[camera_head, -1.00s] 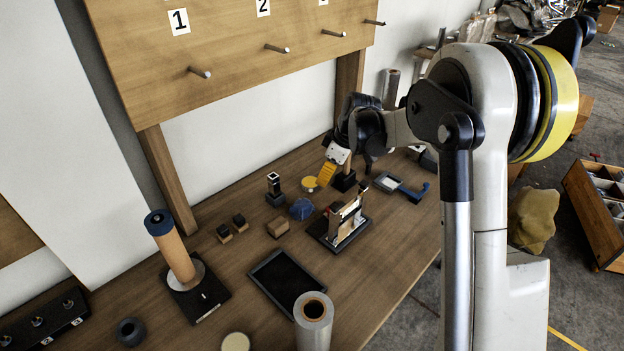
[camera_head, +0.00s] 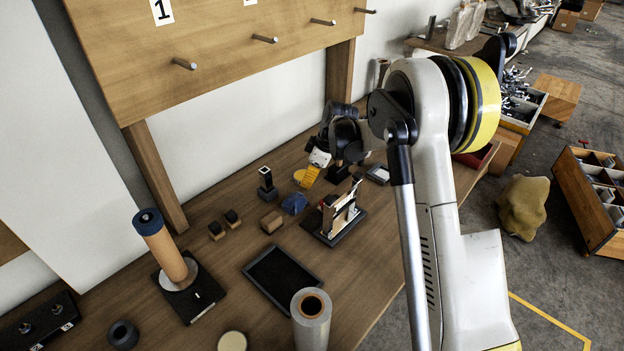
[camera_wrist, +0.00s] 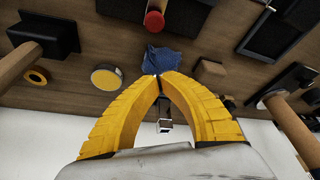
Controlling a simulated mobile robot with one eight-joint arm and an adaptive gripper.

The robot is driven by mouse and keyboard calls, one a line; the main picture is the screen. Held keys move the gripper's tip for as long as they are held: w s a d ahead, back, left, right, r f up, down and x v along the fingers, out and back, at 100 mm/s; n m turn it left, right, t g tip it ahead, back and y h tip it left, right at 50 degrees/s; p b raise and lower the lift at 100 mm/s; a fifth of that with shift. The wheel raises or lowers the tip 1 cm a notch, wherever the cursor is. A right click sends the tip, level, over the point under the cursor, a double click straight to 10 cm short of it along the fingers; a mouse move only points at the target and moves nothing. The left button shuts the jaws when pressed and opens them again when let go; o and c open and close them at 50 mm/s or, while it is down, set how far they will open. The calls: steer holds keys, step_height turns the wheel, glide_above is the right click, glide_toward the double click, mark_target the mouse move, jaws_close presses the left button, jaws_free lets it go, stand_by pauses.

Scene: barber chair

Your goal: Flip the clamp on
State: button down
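The clamp (camera_head: 338,212) looks like an upright wood-and-metal fixture on a black base, standing on the bench in the head view. A red-tipped handle, which seems to belong to it, shows in the wrist view (camera_wrist: 155,21) at the top edge, beyond my fingertips. My gripper (camera_head: 307,178) has yellow fingers and is above the bench, behind and left of the clamp in the head view. In the wrist view (camera_wrist: 161,77) its fingertips come together with nothing visible between them. The gripper is apart from the clamp. Most of the clamp is outside the wrist view.
A crumpled blue thing (camera_head: 294,203) and a wooden block (camera_head: 271,221) lie left of the clamp. A yellow-topped disc (camera_wrist: 106,77) is close by. A black tray (camera_head: 282,277), a grey roll (camera_head: 311,320) and an orange cylinder on a stand (camera_head: 164,246) are nearer. A pegboard (camera_head: 220,50) overhangs behind.

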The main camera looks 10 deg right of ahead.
mark_target(322, 205)
steer(key=b+x, duration=0.1)
steer(key=x, duration=0.3)
steer(key=shift+f, duration=0.15)
steer(key=shift+s+d+f+b, duration=0.25)
steer(key=shift+s+d+b, duration=0.1)
steer(key=shift+d, duration=0.25)
steer(key=shift+s+d+f+b, duration=0.25)
steer(key=shift+s+d+b, duration=0.05)
steer(key=shift+d, duration=0.3)
steer(key=shift+s+d, duration=0.25)
steer(key=shift+d, duration=0.15)
steer(key=s+d, duration=0.2)
steer(key=s, duration=0.1)
steer(key=shift+s+d, duration=0.15)
steer(key=shift+s, duration=0.1)
steer(key=shift+w, duration=0.1)
steer(key=v, duration=1.2)
